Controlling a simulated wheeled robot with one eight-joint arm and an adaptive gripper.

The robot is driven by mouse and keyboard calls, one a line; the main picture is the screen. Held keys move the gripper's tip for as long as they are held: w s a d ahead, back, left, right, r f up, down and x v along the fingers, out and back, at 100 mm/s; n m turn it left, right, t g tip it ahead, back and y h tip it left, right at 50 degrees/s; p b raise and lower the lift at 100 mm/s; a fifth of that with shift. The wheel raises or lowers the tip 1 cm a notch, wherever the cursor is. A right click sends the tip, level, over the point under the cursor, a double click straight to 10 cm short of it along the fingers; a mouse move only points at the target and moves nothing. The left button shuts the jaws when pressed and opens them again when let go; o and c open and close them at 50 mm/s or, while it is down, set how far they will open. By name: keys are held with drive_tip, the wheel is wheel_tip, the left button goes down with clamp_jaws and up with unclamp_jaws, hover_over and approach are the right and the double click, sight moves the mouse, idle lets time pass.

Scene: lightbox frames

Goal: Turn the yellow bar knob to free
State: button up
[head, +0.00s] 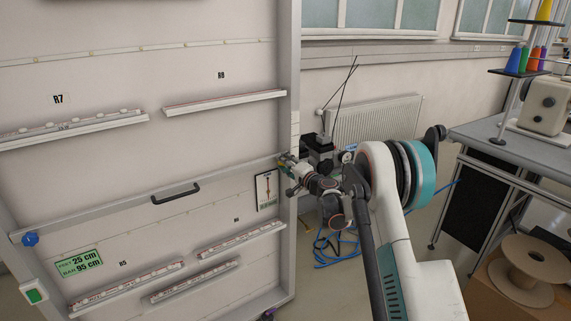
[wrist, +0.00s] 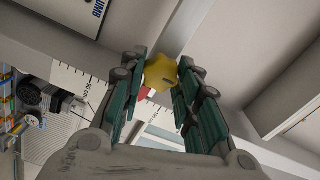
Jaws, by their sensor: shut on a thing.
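The yellow bar knob (wrist: 160,73) is a lobed yellow knob in the wrist view, with a dark mark on its face. My gripper (wrist: 161,80) has its two green-padded fingers on either side of the knob and is shut on it. A bit of red shows just below the knob, beside a white scale with cm marks (wrist: 75,82). In the head view my gripper (head: 287,172) is at the right post of the big frame, at the right end of the crossbar (head: 110,216). I cannot make out the yellow knob there. Which setting the knob is at cannot be told.
A blue knob (head: 30,239) is at the crossbar's left end, above a green button (head: 34,293). A sign (head: 80,264) reads feet 25 cm, bar 95 cm. A radiator (head: 376,121) stands behind my arm. A table (head: 520,145) and cable spool (head: 527,268) are right.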

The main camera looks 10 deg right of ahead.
drive_tip(key=o, duration=1.1)
drive_tip(key=shift+c, duration=0.2)
drive_tip(key=shift+s, duration=0.1)
drive_tip(key=v, duration=1.1)
drive_tip(key=shift+s, duration=0.4)
drive_tip(key=shift+d, duration=0.15)
